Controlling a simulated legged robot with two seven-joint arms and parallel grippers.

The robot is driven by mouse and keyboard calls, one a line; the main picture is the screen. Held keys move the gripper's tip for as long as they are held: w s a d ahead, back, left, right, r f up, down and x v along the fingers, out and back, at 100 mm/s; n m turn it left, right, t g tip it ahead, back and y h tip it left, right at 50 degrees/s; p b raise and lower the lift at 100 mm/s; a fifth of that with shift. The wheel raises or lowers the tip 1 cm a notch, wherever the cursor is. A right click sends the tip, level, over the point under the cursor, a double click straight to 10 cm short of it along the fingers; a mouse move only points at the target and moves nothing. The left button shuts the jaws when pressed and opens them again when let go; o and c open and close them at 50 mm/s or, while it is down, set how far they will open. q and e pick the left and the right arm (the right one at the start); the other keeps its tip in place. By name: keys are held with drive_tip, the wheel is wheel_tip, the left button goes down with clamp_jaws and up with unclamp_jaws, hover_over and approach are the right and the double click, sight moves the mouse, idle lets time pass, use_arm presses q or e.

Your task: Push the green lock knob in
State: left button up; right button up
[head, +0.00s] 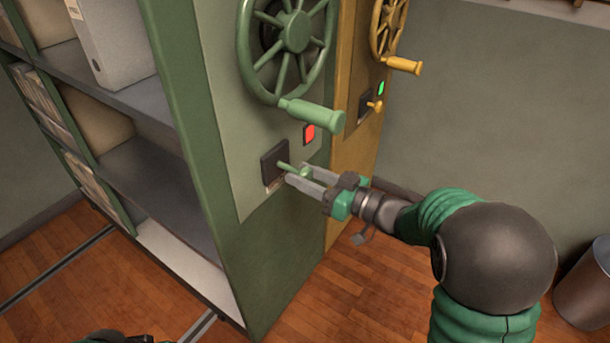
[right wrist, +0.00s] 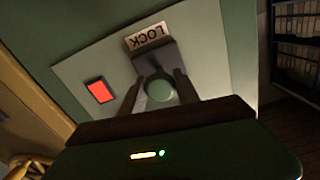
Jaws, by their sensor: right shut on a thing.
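The green lock knob (head: 304,171) sticks out on a thin stem from a dark plate (head: 272,164) on the green cabinet's end panel. In the right wrist view the round knob (right wrist: 160,89) sits between my two fingers, below a LOCK label (right wrist: 148,36). My right gripper (head: 299,176) is shut on the knob, its fingers pointing toward the panel. A length of stem shows between knob and plate. A red indicator (head: 309,134) is lit beside the plate. Only a sliver of my left arm shows at the bottom edge; its fingers are hidden.
A large green handwheel (head: 293,32) with a protruding handle (head: 312,114) is just above my right gripper. A yellow cabinet (head: 346,140) with its own wheel, knob and green indicator (head: 381,88) stands behind. Open shelves (head: 140,85) are on the left. Floor is clear below.

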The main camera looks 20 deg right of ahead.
sight(292, 170)
clamp_jaws()
drive_tip(key=p+x, duration=0.1)
drive_tip(key=x, duration=0.2)
drive_tip(key=shift+w+p, duration=0.15)
drive_tip(key=shift+p, duration=0.15)
drive_tip(key=shift+r, duration=0.1)
drive_tip(key=o, duration=0.7)
unclamp_jaws()
drive_tip(key=shift+o, duration=1.4)
drive_tip(key=shift+w+a, duration=0.1)
